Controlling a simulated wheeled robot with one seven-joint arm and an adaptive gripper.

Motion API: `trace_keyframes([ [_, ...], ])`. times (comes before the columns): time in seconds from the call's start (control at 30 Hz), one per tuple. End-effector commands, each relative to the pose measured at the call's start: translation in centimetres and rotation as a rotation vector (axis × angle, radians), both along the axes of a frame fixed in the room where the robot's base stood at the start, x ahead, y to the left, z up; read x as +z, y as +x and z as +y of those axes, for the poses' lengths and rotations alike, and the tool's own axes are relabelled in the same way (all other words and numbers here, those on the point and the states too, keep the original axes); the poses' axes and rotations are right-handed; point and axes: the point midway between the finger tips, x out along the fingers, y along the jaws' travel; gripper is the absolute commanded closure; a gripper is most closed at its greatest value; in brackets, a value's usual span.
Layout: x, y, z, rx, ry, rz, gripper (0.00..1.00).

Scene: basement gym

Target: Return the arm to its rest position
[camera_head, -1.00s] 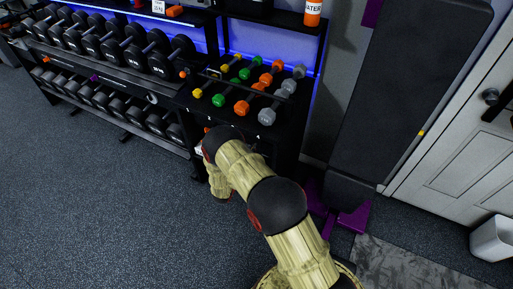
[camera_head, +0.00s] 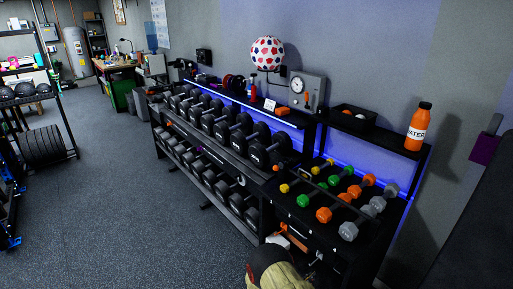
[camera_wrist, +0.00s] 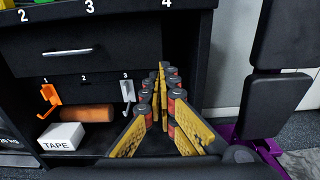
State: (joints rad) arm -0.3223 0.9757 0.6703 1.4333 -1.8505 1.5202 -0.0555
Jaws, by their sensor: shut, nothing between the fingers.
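My gripper (camera_wrist: 162,70) shows in the wrist view with its yellow and dark fingers closed together and nothing between them. It points at the front of a black rack with a drawer (camera_wrist: 72,52) and an open cubby below. Part of my arm (camera_head: 275,272) shows at the bottom of the head view. My gripper cannot be made out there.
The cubby holds a white box marked TAPE (camera_wrist: 62,137), an orange-brown roller (camera_wrist: 88,113), an orange hook (camera_wrist: 49,97) and a white hook (camera_wrist: 127,92). A dumbbell rack (camera_head: 228,160) and an orange water bottle (camera_head: 418,126) stand ahead. Open floor (camera_head: 110,210) lies left.

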Motion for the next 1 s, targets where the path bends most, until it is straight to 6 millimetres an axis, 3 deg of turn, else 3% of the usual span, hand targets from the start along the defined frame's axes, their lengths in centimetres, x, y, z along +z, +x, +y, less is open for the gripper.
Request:
trace_keyframes([
  [0.2,-2.9,-6.6,-3.0,-0.193,0.076,0.087,1.0],
  [0.33,-2.2,-11.0,-4.1,-0.359,0.15,0.101,1.0],
  [0.6,3.9,-17.7,-3.9,-0.714,0.377,0.003,1.0],
  [1.0,14.7,-24.5,1.0,-1.149,0.824,-0.273,1.0],
])
